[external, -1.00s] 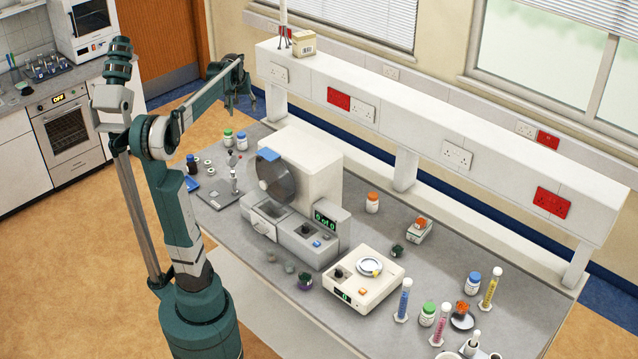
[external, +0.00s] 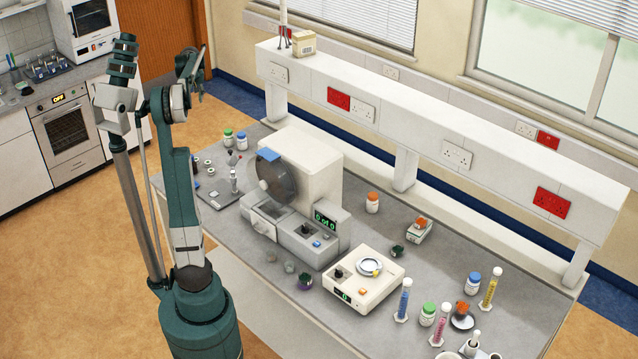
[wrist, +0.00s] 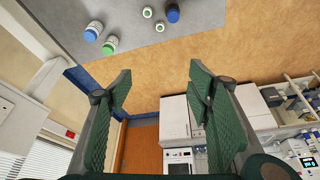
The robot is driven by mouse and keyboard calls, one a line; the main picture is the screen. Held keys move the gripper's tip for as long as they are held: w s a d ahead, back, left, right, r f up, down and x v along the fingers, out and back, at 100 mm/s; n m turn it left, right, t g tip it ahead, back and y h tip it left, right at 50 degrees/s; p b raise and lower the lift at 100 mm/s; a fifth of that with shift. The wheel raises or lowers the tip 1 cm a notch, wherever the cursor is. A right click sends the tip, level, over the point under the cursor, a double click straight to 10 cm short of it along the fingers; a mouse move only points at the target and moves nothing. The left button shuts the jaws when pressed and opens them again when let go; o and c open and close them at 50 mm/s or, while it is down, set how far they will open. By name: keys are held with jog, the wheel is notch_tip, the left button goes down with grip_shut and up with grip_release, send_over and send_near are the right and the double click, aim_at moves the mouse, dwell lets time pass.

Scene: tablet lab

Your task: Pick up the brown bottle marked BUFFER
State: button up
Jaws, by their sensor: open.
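In the wrist view my gripper (wrist: 160,84) is open, with nothing between its two green fingers and the floor behind the gap. In the external view my gripper (external: 194,78) is raised left of the bench's far end, well above it. A dark bottle with a navy cap (wrist: 172,13) stands near the bench edge at the top of the wrist view. It appears to be the brown bottle, but I cannot read its label. In the external view my arm hides most of that spot.
A blue-capped jar (wrist: 94,30) and a green-capped jar (wrist: 110,44) stand near small green-topped vials (wrist: 159,26). A tablet machine (external: 300,185) and a balance (external: 362,285) fill the bench's middle. A long white shelf (external: 430,130) runs above the back.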

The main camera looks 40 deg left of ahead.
jog(key=s+a+f+n, duration=0.1)
jog(key=s+a+f, duration=0.2)
jog(key=a, duration=0.3)
jog(key=f, duration=3)
jog(key=shift+w+d+f, duration=0.2)
jog(key=shift+d, duration=0.15)
jog(key=shift+f, duration=0.1)
jog(key=shift+x, duration=1.2)
jog(key=shift+a, duration=0.1)
jog(key=shift+x, duration=2.55)
jog(key=shift+c, duration=0.7)
